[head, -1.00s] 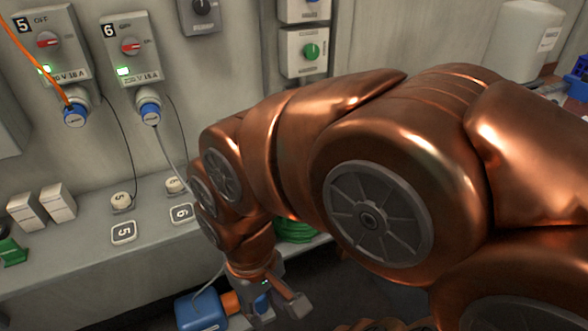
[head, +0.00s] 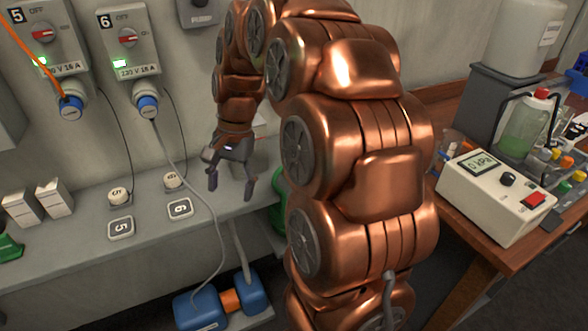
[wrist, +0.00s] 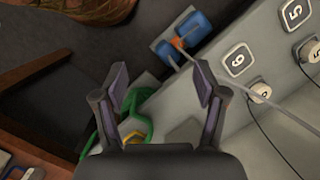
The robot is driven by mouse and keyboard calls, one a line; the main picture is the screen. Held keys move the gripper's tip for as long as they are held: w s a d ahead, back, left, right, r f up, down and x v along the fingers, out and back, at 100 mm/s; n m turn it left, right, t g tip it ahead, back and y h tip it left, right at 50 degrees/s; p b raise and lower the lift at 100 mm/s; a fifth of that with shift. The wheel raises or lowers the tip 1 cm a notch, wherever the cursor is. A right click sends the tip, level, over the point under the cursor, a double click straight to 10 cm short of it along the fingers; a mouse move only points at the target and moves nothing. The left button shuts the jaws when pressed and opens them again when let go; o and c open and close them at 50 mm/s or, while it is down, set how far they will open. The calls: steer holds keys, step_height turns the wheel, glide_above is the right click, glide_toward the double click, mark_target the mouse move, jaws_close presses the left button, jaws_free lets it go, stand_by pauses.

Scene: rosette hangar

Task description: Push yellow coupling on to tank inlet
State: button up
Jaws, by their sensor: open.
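My gripper (head: 230,180) is open and empty above the grey ledge in the head view. Its two spread fingers also show in the wrist view (wrist: 162,90). A green coiled hose (wrist: 143,102) lies below the fingers in the wrist view. A yellow part (wrist: 150,128), perhaps the coupling, shows beside the green hose, partly hidden by the gripper. In the head view only a green edge (head: 279,195) of the hose shows behind my arm. I cannot make out the tank inlet in either view.
A blue unit with an orange middle (head: 231,301) sits low, with a grey cable rising to socket 6 (head: 147,100). Number tags (head: 180,209) and small knobs (head: 173,179) sit on the ledge. A wooden table (head: 455,235) at right holds a pressure meter (head: 505,192) and bottles.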

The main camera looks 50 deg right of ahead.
steer(key=w+d+f+m+t, duration=0.1)
steer(key=d+m, duration=0.3)
steer(key=d, duration=0.5)
steer(key=w+d+f+m+t+b, duration=0.1)
steer(key=w+d+f+m, duration=0.2)
steer(key=d, duration=0.6)
steer(key=w+d+f+m, duration=0.2)
steer(key=d+m, duration=0.3)
steer(key=d, duration=0.5)
steer(key=shift+w+f+t+y+b, duration=0.1)
steer(key=shift+f+t+y+b, duration=0.05)
steer(key=shift+t+y+b, duration=0.2)
steer(key=shift+d+f+m, duration=0.15)
steer(key=shift+d+m, duration=0.25)
steer(key=shift+d, duration=0.15)
steer(key=shift+x, duration=1.3)
steer(key=shift+p, duration=0.3)
steer(key=shift+p+x, duration=0.7)
steer(key=shift+x, duration=1.85)
steer(key=shift+d, duration=0.1)
